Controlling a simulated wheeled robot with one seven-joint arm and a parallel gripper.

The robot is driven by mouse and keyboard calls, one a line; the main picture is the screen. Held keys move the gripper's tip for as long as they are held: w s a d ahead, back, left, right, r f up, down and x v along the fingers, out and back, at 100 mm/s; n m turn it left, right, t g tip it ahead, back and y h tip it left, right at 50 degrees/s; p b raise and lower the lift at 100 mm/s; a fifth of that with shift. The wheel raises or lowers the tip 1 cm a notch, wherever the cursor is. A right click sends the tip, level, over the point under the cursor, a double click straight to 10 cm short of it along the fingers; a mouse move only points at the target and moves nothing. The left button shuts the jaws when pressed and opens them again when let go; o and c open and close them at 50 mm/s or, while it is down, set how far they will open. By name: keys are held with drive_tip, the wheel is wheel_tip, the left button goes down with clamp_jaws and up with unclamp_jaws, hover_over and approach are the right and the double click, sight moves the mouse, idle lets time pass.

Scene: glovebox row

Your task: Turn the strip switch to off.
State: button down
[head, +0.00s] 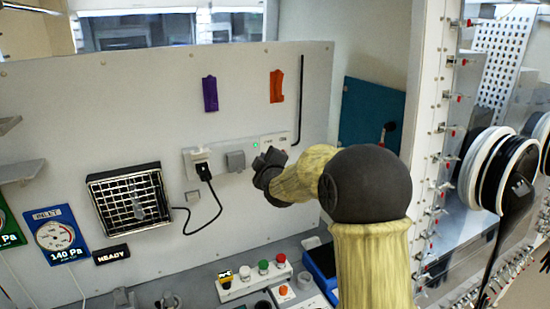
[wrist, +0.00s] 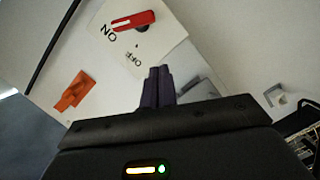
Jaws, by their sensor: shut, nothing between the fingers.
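The power strip (head: 226,157) is on the pale back panel in the head view, with a green light and an "ON" label at its right end. In the wrist view its white end plate (wrist: 155,45) shows upside down. The red strip switch (wrist: 133,21) has a pale stripe, and one end lies beside the "ON" label; "OFF" is printed apart from it. My gripper (wrist: 158,72) is shut and empty, its dark fingertips just below the plate in that view. In the head view my gripper (head: 268,162) is in front of the strip's right part and hides the switch.
A black plug (head: 203,172) with a cord sits at the strip's left, beside a grey socket cover (head: 235,161). An orange tag (head: 276,86), a purple tag (head: 210,94) and a black vertical rod (head: 300,100) are above. Coloured buttons (head: 263,267) stand below.

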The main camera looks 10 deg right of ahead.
drive_tip(key=d+f+p, duration=0.1)
drive_tip(key=w+d+f, duration=0.1)
drive_tip(key=d, duration=0.1)
drive_tip(key=shift+w+d+p, duration=0.15)
drive_tip(key=shift+w+p, duration=0.05)
drive_tip(key=shift+p, duration=0.15)
drive_tip(key=shift+d+f+b, duration=0.1)
drive_tip(key=shift+f+b, duration=0.15)
drive_tip(key=shift+b, duration=0.25)
drive_tip(key=shift+d+f+n+b, duration=0.25)
drive_tip(key=shift+n+b, duration=0.25)
drive_tip(key=shift+b, duration=0.6)
drive_tip(key=n+b, duration=0.1)
drive_tip(key=b, duration=0.2)
drive_tip(key=n+t+b, duration=0.1)
drive_tip(key=b, duration=0.2)
drive_tip(key=n+b, duration=0.2)
drive_tip(key=b, duration=0.1)
drive_tip(key=shift+d+f+b, duration=0.3)
drive_tip(key=shift+f, duration=0.1)
drive_tip(key=shift+w+r, duration=0.1)
